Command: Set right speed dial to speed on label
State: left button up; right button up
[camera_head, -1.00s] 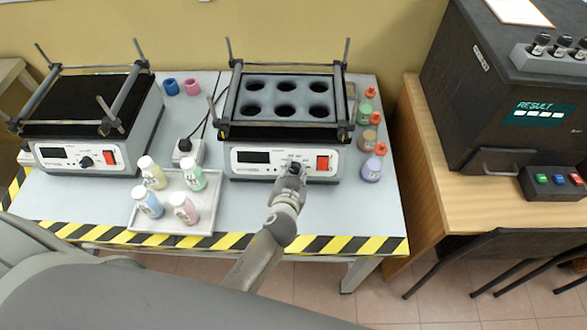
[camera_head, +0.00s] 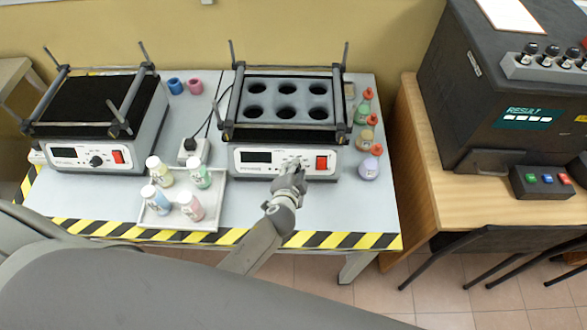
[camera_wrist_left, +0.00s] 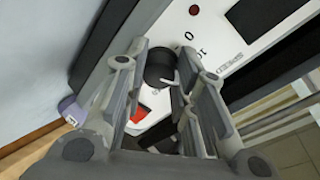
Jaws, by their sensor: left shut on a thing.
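The right shaker (camera_head: 240,160) has a dark display, a dial and a red switch on its white front panel. My left gripper (camera_head: 291,170) is at the panel, left of the red switch (camera_head: 322,162), and covers the dial in the head view. In the left wrist view the black dial (camera_wrist_left: 160,68) sits between the fingertips of my left gripper (camera_wrist_left: 168,78), which is shut on it. Printed marks show beside the dial, but its exact setting cannot be read. The left shaker (camera_head: 128,158) has its own dial (camera_head: 96,161). My right gripper is not in view.
A tray (camera_head: 215,215) with several capped bottles stands left of my left gripper. A dark machine (camera_head: 480,110) with a RESULT screen stands on the wooden table (camera_head: 425,170).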

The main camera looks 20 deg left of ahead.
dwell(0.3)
pick_arm(q)
jog(key=o, duration=1.1)
jog(key=shift+c, duration=0.2)
jog(key=v, duration=1.2)
